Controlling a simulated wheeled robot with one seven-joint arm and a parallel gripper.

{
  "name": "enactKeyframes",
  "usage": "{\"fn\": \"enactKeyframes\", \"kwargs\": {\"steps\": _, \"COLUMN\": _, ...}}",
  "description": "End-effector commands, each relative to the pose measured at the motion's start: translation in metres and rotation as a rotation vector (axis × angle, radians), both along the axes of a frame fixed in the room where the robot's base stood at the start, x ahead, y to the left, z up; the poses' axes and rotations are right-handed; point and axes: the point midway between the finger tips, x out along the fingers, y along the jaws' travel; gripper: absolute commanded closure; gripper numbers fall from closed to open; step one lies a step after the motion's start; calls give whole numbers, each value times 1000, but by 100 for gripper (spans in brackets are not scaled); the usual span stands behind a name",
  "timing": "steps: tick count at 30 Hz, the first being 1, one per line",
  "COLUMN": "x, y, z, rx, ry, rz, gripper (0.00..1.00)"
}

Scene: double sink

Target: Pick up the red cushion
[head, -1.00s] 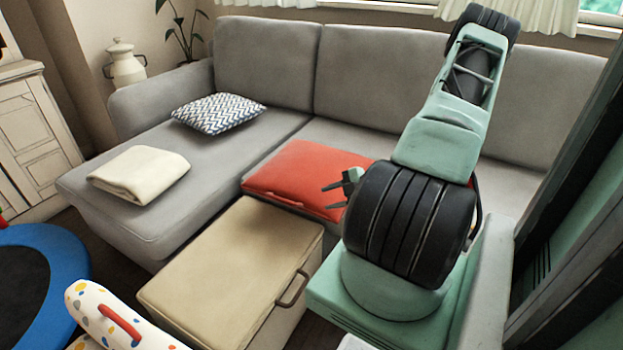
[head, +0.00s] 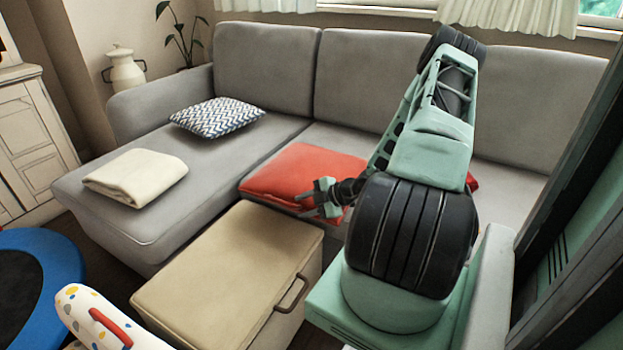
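The red cushion (head: 290,172) lies flat on the grey sofa seat at its front edge, behind the beige storage box. My arm hides its right part; a bit of red shows again to the right of the arm. My gripper (head: 304,203) is at the cushion's front edge, with its fingers pointing left. The fingers look spread apart with nothing between them. I cannot tell whether they touch the cushion.
The grey sofa (head: 200,165) also bears a zigzag-patterned cushion (head: 218,117) and a folded cream blanket (head: 136,177). A beige storage box (head: 225,270) with a handle stands in front. A blue-rimmed trampoline (head: 62,265) and a dotted white toy (head: 85,310) are at lower left.

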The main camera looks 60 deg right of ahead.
Motion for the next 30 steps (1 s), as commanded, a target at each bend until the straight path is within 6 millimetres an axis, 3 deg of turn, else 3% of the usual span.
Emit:
{"fn": "enactKeyframes", "kwargs": {"steps": 1, "x": 0, "y": 0, "z": 0, "rx": 0, "ry": 0, "rz": 0, "gripper": 68}}
{"fn": "enactKeyframes", "kwargs": {"steps": 4, "x": 0, "y": 0, "z": 0, "rx": 0, "ry": 0, "rz": 0, "gripper": 95}}
{"fn": "enactKeyframes", "kwargs": {"steps": 5, "x": 0, "y": 0, "z": 0, "rx": 0, "ry": 0, "rz": 0, "gripper": 100}}
{"fn": "enactKeyframes", "kwargs": {"steps": 17, "x": 0, "y": -1, "z": 5, "rx": -3, "ry": -1, "rz": 1, "gripper": 100}}
{"fn": "enactKeyframes", "kwargs": {"steps": 30, "x": 0, "y": -1, "z": 82, "rx": -6, "ry": -2, "rz": 2, "gripper": 100}}
